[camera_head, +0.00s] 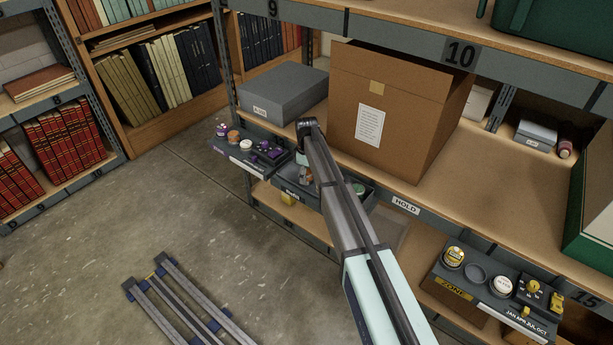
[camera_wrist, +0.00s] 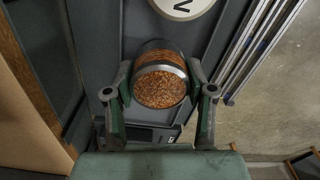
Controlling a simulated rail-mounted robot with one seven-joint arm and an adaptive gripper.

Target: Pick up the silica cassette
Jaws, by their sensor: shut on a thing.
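The silica cassette (camera_wrist: 160,85), a short dark-rimmed cylinder with a face of orange-brown granules, sits between the fingers of my gripper (camera_wrist: 160,76) in the wrist view. The fingers are shut on it from both sides. In the head view my gripper (camera_head: 305,160) is at the shelf front, over a grey tray (camera_head: 335,199), and an orange-brown patch of the cassette (camera_head: 306,174) shows beside my arm. My arm hides part of the tray. I cannot tell whether the cassette touches the tray.
A cardboard box (camera_head: 395,105) and a grey box (camera_head: 283,92) stand on the shelf behind. A tray with purple items (camera_head: 237,160) is to the left. A ZONE tray (camera_head: 455,293) is at lower right. A white disc (camera_wrist: 181,7) lies beyond the cassette.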

